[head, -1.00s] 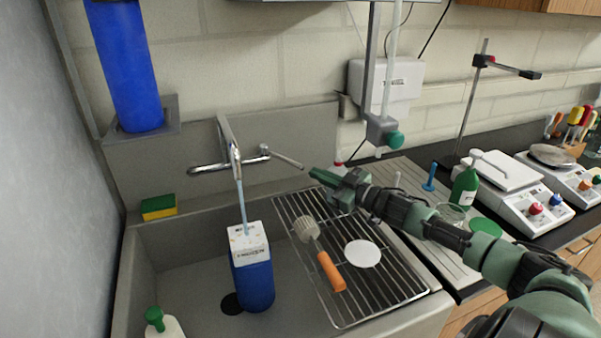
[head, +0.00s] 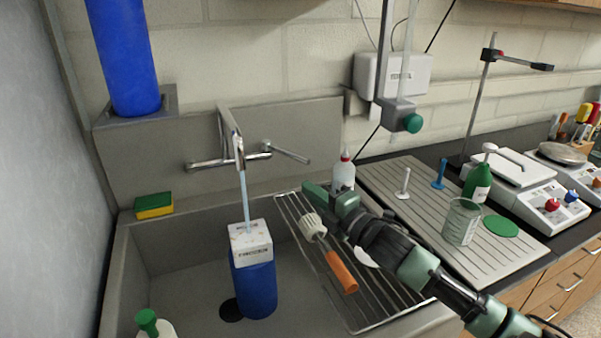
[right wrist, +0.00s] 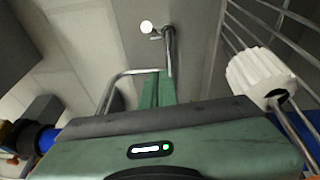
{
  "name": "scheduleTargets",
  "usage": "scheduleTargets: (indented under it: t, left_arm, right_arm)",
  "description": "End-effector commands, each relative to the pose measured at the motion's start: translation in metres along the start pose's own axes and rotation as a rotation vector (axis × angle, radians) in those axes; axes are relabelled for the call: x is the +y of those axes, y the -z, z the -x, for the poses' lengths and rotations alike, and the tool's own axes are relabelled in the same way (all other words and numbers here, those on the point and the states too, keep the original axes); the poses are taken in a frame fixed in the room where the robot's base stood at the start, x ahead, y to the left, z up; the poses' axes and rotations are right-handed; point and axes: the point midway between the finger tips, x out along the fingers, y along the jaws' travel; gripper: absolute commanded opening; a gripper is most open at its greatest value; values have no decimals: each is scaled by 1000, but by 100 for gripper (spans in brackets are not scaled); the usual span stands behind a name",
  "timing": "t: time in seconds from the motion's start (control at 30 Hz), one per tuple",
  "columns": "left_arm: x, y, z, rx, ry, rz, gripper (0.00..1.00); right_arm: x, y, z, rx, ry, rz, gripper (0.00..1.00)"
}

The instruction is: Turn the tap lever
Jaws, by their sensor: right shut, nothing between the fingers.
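The chrome wall tap (head: 232,140) shows behind the sink in the head view. Its lever (head: 290,154) sticks out to the right and slightly down. A stream of water (head: 244,200) runs from the spout onto the white-topped blue container (head: 254,285) in the sink. My right gripper (head: 308,190) is shut and empty, below the lever's free end in the picture and apart from it, above the rack. Its green fingers (right wrist: 157,88) point towards chrome tap parts (right wrist: 168,50) in the right wrist view. My left gripper is out of view.
A wire rack (head: 375,308) holds an orange-handled brush (head: 341,272), which lies under my right gripper. A wash bottle (head: 343,174) stands just behind the gripper. A beaker (head: 462,222) stands on the draining board at right. A sponge (head: 154,206) sits on the left rim.

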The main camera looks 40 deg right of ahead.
Motion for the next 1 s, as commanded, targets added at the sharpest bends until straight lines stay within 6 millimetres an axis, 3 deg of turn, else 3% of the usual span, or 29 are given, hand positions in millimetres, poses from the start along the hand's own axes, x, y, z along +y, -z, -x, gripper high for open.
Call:
scheduleTargets:
  t: [0.13, 0.27, 0.77, 0.83, 1.0]
  left_arm:
    - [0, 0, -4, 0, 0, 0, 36]
    - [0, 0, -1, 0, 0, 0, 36]
    - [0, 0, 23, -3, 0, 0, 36]
    - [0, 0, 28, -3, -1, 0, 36]
    - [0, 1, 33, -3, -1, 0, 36]
  right_arm:
    - [1, 4, 3, -12, 2, 97, 0]
    - [3, 3, -6, -14, 1, 108, 0]
    - [6, 2, -101, -13, 0, 105, 0]
    - [6, -14, -100, -14, 6, 112, 0]
    - [6, -31, -104, -12, 5, 109, 0]
